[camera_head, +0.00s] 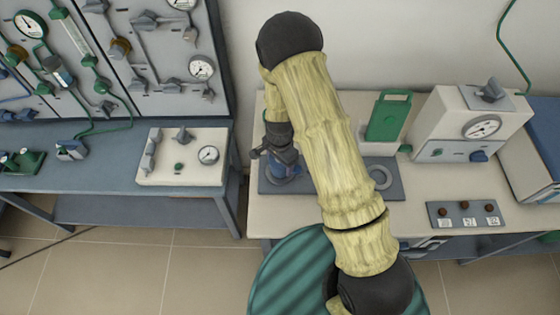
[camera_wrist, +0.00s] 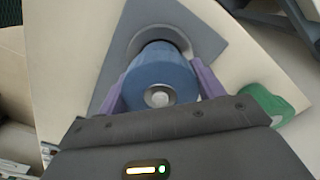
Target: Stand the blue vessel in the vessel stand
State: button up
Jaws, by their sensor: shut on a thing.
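The blue vessel (camera_head: 281,173) is at the left side of the vessel stand, a dark grey plate (camera_head: 330,190) on the cream bench. My gripper (camera_head: 278,163) is shut on the vessel from above. In the wrist view its purple fingers lie on both sides of the blue vessel (camera_wrist: 158,72). The vessel's far end is inside or just over a round ring of the stand (camera_wrist: 208,42); I cannot tell whether it is seated. A second ring (camera_head: 380,177) on the right of the stand is empty. My arm hides the middle of the stand.
A green object (camera_head: 388,117) stands behind the stand. A cream furnace unit with a gauge (camera_head: 470,125) is to its right. A small panel with several brown knobs (camera_head: 466,214) lies at the front right. A blue-grey bench with a gauge panel (camera_head: 183,157) stands at left, across a gap.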

jog(key=shift+f, duration=0.35)
dwell(0.3)
jog(key=o, duration=1.4)
notch_tip(320, 180, up, 17)
jog(key=b, duration=0.2)
jog(key=shift+r, duration=0.2)
